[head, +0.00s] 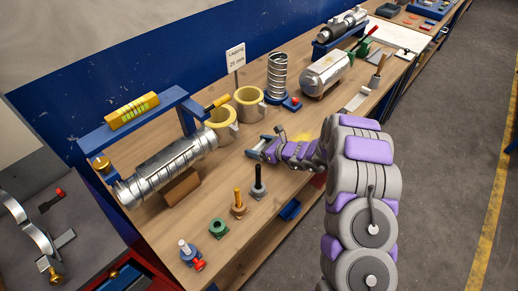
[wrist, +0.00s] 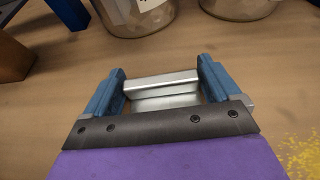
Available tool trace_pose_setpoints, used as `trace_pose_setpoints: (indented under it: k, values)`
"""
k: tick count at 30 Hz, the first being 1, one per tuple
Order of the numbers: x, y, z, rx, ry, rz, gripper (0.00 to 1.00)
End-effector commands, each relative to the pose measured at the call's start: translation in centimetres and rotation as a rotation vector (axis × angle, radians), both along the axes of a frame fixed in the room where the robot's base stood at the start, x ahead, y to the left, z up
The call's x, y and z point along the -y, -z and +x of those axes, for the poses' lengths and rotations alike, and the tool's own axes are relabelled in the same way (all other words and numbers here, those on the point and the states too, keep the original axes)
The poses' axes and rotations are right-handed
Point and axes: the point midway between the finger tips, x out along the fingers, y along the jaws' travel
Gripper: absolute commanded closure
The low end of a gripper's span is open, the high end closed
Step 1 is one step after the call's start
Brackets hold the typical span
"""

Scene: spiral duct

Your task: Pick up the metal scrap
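The metal scrap (wrist: 160,81) is a bright silver, angular piece in the middle of the wrist view, low over or on the wooden bench. My gripper (wrist: 160,85) has two blue fingers set wide apart, one on each side of the scrap. The scrap's ends reach close to both fingers; I cannot tell whether they press on it. In the head view my gripper (head: 259,147) is low over the bench, and a small silver strip shows between its fingers. The scrap's near part is hidden behind the dark gripper plate.
Two cream pipe sections (head: 249,103) stand just beyond my gripper. A spiral duct (head: 168,166) lies to the left on a wooden block. A black-rod stand (head: 258,182) and other small stands are nearer.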

Motion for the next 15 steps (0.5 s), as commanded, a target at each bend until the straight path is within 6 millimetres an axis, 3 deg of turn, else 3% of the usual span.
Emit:
trace_pose_setpoints:
  k: [9,15]
  values:
    - [0.03,0.02,-0.01,0.0,0.0,0.0,0.42]
    - [0.03,-0.01,-0.01,0.0,0.0,0.0,0.42]
